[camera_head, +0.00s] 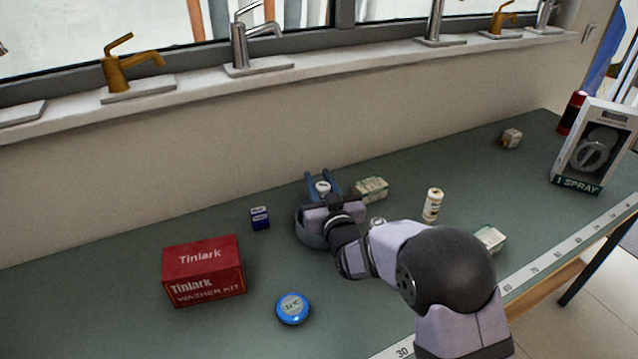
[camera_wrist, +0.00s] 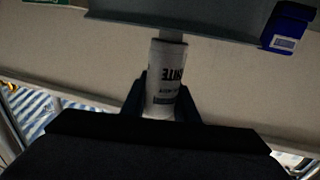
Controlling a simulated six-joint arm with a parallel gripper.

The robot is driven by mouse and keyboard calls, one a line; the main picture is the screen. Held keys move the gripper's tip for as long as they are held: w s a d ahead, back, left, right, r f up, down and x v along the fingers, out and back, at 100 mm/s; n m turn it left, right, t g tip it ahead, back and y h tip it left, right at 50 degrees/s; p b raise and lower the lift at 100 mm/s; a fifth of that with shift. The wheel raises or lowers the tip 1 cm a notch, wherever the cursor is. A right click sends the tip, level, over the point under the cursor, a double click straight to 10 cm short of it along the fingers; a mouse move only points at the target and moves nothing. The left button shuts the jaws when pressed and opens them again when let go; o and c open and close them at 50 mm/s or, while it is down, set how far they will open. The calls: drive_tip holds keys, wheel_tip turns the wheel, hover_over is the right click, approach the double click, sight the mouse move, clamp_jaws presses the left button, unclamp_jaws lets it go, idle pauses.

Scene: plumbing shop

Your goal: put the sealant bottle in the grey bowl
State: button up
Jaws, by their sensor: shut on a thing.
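My gripper (camera_head: 323,182) is shut on a white bottle with dark lettering, which I take to be the sealant bottle (camera_head: 323,187). In the wrist view the bottle (camera_wrist: 164,80) is between the two fingers (camera_wrist: 162,100); its lettering appears upside down.
A small blue box (camera_head: 260,218) stands left of the bowl, a beige box (camera_head: 371,189) to its right. A red washer kit box (camera_head: 204,271) and a blue round tin (camera_head: 292,308) are nearer the front. The green counter (camera_head: 130,270) is clear at left.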

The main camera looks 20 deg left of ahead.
drive_tip(key=shift+f, duration=0.55)
drive_tip(key=shift+f, duration=0.15)
drive_tip(key=o, duration=1.1)
drive_tip(key=shift+r, duration=0.2)
drive_tip(key=shift+s+d+f, duration=0.1)
drive_tip(key=shift+s, duration=0.1)
drive_tip(key=b+v, duration=0.2)
drive_tip(key=v, duration=0.9)
drive_tip(key=shift+s, duration=0.2)
drive_tip(key=shift+d, duration=0.15)
